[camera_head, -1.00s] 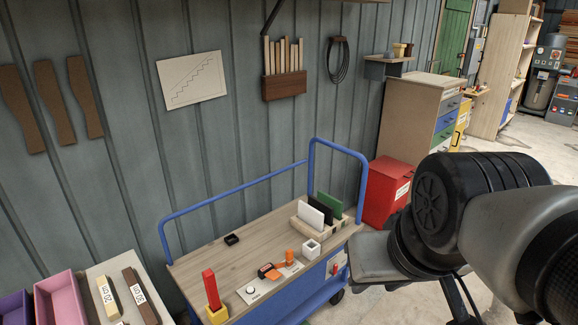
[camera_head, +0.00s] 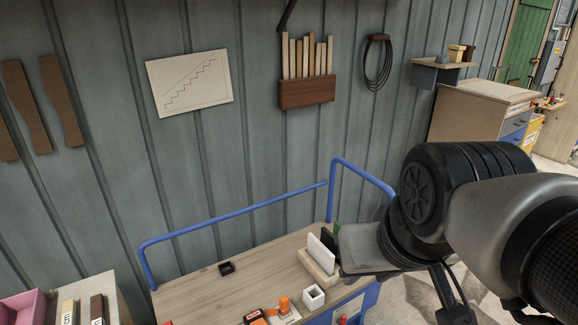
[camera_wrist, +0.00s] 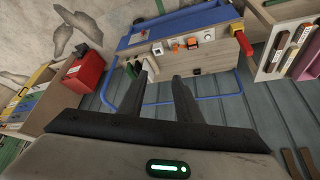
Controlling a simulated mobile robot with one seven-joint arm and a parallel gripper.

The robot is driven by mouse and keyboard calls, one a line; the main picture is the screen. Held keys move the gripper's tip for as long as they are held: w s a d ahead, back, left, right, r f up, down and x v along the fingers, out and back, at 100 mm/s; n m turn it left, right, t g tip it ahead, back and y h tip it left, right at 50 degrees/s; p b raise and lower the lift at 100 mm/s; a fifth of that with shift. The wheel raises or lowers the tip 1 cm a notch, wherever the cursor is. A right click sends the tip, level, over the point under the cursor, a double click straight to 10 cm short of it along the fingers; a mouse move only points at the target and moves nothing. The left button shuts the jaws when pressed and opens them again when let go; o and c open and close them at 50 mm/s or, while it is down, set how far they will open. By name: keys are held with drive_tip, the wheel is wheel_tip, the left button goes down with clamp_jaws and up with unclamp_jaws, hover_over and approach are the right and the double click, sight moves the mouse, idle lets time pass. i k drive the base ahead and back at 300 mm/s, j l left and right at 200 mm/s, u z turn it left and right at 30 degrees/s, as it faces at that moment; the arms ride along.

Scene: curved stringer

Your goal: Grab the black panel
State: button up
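The black panel (camera_head: 329,241) shows as a thin dark edge behind the white panel (camera_head: 319,253) in the head view. Both stand upright in a light wooden rack (camera_head: 314,267) on the cart. A sliver of the green panel (camera_head: 337,230) shows behind them; my arm covers the rest. In the wrist view my gripper (camera_wrist: 164,68) is open, its two dark fingers apart with nothing held between them. The fingers point towards the cart near the rack, and the green panel (camera_wrist: 130,70) lies left of the left finger. I cannot clearly make out the black panel there.
The cart (camera_head: 200,295) has a blue rail (camera_head: 240,217) along its back and side. A small white box (camera_head: 313,295), an orange tool (camera_head: 284,304) and a small black box (camera_head: 226,268) sit on it. A red cabinet (camera_wrist: 85,72) stands beside the cart.

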sight(327, 237)
drive_tip(key=i+l+u, duration=0.15)
drive_tip(key=i+l, duration=0.15)
drive_tip(key=i+l+u, duration=0.1)
drive_tip(key=i+l, duration=0.15)
drive_tip(key=l, duration=0.15)
drive_tip(key=i+l+u, duration=0.15)
drive_tip(key=l, duration=0.25)
drive_tip(key=i+l+u, duration=0.15)
drive_tip(key=i+l, duration=0.15)
drive_tip(key=l, duration=0.15)
